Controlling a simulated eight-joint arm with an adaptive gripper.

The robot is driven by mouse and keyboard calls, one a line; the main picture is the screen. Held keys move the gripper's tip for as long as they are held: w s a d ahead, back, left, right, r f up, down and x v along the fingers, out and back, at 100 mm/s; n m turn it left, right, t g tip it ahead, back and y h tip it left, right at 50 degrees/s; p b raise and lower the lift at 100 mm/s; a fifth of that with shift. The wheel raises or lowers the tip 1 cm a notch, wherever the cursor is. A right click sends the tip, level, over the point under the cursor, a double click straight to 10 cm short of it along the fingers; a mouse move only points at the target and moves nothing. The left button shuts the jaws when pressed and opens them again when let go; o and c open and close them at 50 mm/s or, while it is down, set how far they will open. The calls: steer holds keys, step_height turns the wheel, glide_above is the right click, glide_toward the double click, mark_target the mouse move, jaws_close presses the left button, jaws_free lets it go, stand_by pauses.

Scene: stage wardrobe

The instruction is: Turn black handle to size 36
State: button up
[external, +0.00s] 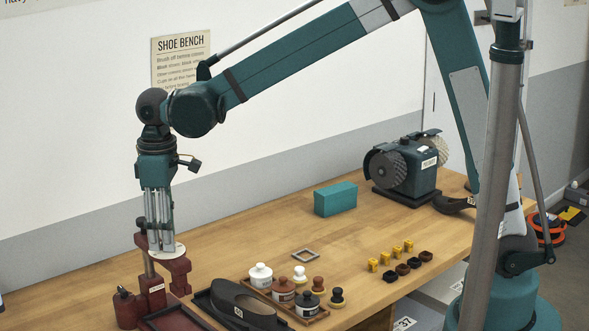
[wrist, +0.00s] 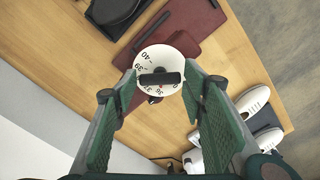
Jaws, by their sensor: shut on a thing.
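The black handle (wrist: 160,78) is a short bar across the middle of a white dial (wrist: 152,58) printed with sizes. Figures including 40, 39 and 36 show along the dial's left and lower rim; a small red mark lies just below the handle near 36. Exact alignment is too small to tell. My gripper (wrist: 161,77) points down, its green-padded fingers shut on the handle's two ends. In the external view my gripper (external: 161,246) is over the white dial (external: 178,250) on a dark red stand (external: 178,272); the fingers hide the handle there.
A black shoe (external: 243,305) and a tray of polish jars and brushes (external: 322,317) stand right of the stand. A teal box (external: 336,198) and a brush machine (external: 405,168) are farther back. White shoes (wrist: 252,99) show right in the wrist view.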

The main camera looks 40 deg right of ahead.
steer(key=shift+m, duration=0.6)
steer(key=o, duration=0.9)
steer(key=shift+r, duration=6)
steer(key=shift+d, duration=0.1)
